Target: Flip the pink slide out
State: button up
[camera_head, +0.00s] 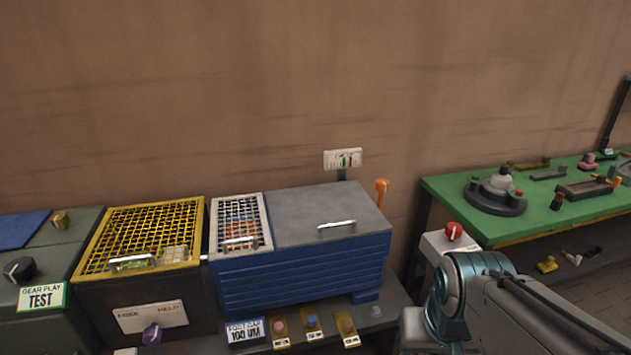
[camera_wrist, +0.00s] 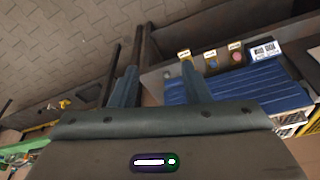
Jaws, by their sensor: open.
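The pink slide, a pink knob on a brass plate (camera_head: 280,328), is at the front edge of the bench, next to the "100 UM" label. It also shows in the wrist view (camera_wrist: 236,58), to the right of my fingers. Beside it are a blue-knobbed plate (camera_head: 312,325) and a brown-knobbed plate (camera_head: 346,328). My gripper (camera_wrist: 158,78) is open and empty, with its two dark fingers apart. It is clear of the pink slide. In the head view only part of my arm shows at the lower right; the fingertips cannot be made out there.
A blue box with a grey lid (camera_head: 325,220) stands behind the slides. A yellow-grille box (camera_head: 140,235) is to its left. A red button (camera_head: 454,231) is to the right, before a green bench (camera_head: 540,222) with several parts. An orange lever (camera_head: 382,190) rises behind the blue box.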

aim_at(279, 333)
jog(key=u, duration=0.05)
jog(key=k, duration=0.65)
jog(key=u, duration=0.85)
jog(key=i, duration=1.15)
jog(key=z, duration=0.3)
